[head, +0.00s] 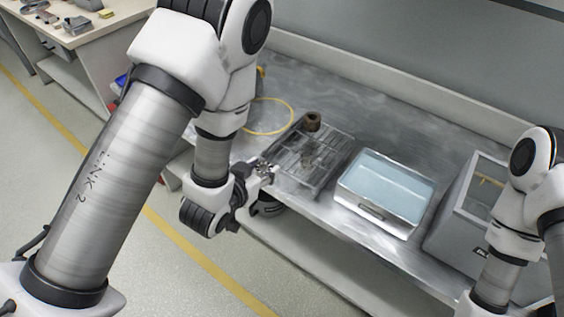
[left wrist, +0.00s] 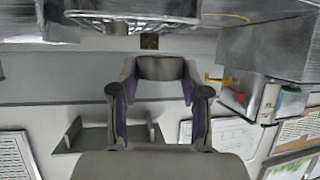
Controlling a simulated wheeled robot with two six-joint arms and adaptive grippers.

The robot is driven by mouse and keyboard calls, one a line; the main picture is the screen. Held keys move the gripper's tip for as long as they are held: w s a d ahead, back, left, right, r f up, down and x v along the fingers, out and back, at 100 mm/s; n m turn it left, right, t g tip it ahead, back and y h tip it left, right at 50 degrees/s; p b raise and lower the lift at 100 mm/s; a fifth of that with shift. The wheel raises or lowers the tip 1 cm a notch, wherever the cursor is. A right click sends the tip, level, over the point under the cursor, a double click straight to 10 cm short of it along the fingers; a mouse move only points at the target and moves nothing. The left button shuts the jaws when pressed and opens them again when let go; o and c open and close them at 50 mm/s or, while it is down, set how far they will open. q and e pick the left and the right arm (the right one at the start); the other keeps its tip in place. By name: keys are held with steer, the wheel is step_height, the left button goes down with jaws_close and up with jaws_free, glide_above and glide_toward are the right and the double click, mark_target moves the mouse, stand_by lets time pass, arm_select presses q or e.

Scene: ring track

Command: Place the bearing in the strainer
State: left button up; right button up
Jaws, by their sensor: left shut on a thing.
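My left gripper (left wrist: 160,84) is shut on a grey, rounded piece, which looks like the bearing (left wrist: 160,68), seen between its fingertips in the left wrist view. In the head view the left gripper (head: 263,172) is at the left edge of a grey compartmented tray (head: 285,181); the held piece is too small to make out there. A metal wire frame, possibly the strainer, (left wrist: 130,17) crosses the top of the left wrist view, beyond the held piece. I cannot pick out the strainer surely in the head view. My right gripper is out of view.
A brown cylinder (head: 313,121) stands at the tray's far edge. Right of the tray are a metal basin of pale blue liquid (head: 390,187) and a grey box (head: 465,210). A yellow hose (head: 289,110) lies at the back left. The bench edge runs close below the tray.

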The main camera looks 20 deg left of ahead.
arm_select(q)
steer(key=shift+w+d+f+b, duration=0.1)
steer(key=shift+w+f+b, duration=0.4)
steer(key=shift+b, duration=0.4)
steer(key=shift+w+d+r+p, duration=0.15)
steer(key=shift+w+r+p, duration=0.5)
steer(key=shift+w+p, duration=0.3)
steer(key=p, duration=0.1)
glide_above(282, 156)
steer(key=shift+f, duration=0.5)
step_height(282, 156, down, 3)
steer(key=shift+r+p, duration=0.1)
steer(key=shift+p, duration=0.25)
steer(key=shift+f, duration=0.3)
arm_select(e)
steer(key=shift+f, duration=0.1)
arm_select(q)
steer(key=shift+f, duration=0.1)
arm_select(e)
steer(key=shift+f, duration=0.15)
